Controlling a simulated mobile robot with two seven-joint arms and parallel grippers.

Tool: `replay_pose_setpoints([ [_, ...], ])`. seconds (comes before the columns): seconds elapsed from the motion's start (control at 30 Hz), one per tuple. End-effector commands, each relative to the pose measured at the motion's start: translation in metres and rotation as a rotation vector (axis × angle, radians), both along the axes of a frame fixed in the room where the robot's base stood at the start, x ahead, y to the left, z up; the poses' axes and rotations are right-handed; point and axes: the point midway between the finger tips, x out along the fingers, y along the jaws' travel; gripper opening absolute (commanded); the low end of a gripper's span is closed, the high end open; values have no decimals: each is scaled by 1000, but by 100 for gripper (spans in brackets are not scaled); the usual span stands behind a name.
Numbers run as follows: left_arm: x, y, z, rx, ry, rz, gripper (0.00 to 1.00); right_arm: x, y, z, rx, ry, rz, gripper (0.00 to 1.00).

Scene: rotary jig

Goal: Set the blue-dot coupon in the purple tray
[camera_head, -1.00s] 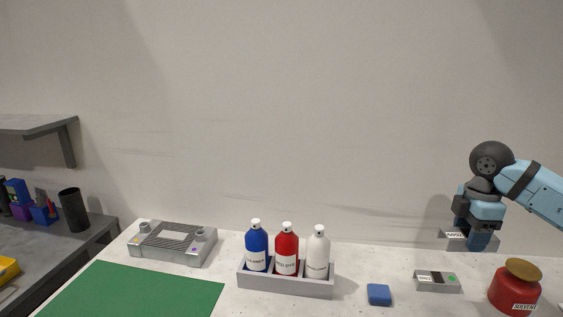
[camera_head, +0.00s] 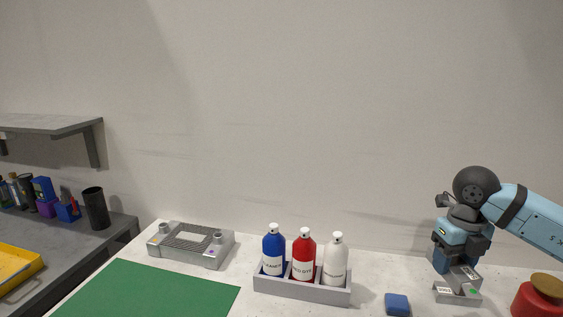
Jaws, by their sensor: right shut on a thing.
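My right gripper (camera_head: 456,263) is at the right side of the view, pointing down, shut on a small grey piece (camera_head: 464,276). The gripper partly hides this piece, and I see no blue dot on it, so I cannot tell whether it is the blue-dot coupon. Just below and in front is a grey block (camera_head: 456,296) with a white label and a green dot. I cannot tell whether the held piece touches that block. I cannot make out a purple tray; a small purple item (camera_head: 46,208) stands on the left bench. My left gripper is out of view.
A grey caddy (camera_head: 302,289) holds blue, red and white bottles. A blue block (camera_head: 397,304) and a red solvent can (camera_head: 540,299) stand near the right. A grey slotted fixture (camera_head: 190,245), green mat (camera_head: 150,290) and yellow tray (camera_head: 17,267) are to the left.

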Motion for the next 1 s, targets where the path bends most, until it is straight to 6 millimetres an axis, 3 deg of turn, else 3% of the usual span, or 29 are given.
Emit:
replay_pose_setpoints([
  [1.0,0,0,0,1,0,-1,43,-22,89,-21,3,-5,1964,25],
])
